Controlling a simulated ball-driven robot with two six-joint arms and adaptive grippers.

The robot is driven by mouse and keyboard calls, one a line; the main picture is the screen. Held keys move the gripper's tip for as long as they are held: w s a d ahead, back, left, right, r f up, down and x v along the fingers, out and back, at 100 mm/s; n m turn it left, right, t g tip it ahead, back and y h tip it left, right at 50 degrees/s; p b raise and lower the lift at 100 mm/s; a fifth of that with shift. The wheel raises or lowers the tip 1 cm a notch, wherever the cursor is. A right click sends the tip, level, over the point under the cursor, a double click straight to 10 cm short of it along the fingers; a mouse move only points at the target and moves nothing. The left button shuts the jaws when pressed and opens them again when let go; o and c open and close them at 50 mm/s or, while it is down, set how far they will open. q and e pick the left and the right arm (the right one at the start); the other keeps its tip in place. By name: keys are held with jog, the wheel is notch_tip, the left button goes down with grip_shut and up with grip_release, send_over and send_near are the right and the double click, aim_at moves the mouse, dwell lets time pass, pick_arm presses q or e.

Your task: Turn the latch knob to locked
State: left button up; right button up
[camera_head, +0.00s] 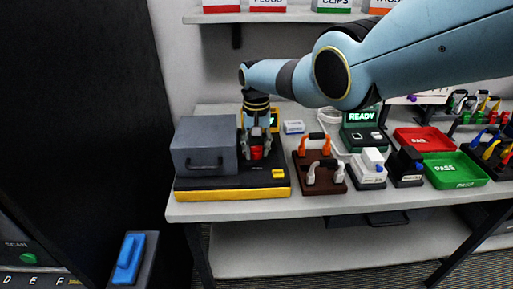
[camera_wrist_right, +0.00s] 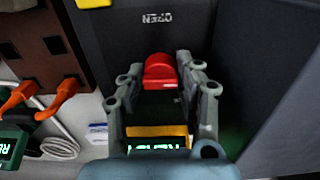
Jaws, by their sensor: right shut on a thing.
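The red latch knob (camera_head: 257,152) sits on a dark base with a yellow front edge (camera_head: 233,194), just right of a grey box with a handle (camera_head: 205,146). My right gripper (camera_head: 257,143) comes down from above and is shut on the knob. In the right wrist view the knob (camera_wrist_right: 160,70) lies between the fingertips of the right gripper (camera_wrist_right: 161,68). The word OPEN (camera_wrist_right: 156,18) is printed upside down on the dark surface past the knob. The fingers hide part of the knob. My left gripper is not in view.
Right of the base stands a brown rack (camera_head: 322,183) with orange and white handled parts. Beyond are a green unit reading READY (camera_head: 362,117), a red tray (camera_head: 423,139) and a green tray (camera_head: 457,183). A small yellow-framed display (camera_head: 274,121) stands behind the gripper.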

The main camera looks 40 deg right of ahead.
aim_at(256, 147)
jog(key=o, duration=1.2)
jog(key=shift+c, duration=0.2)
notch_tip(256, 147, up, 12)
jog(key=shift+f, duration=0.1)
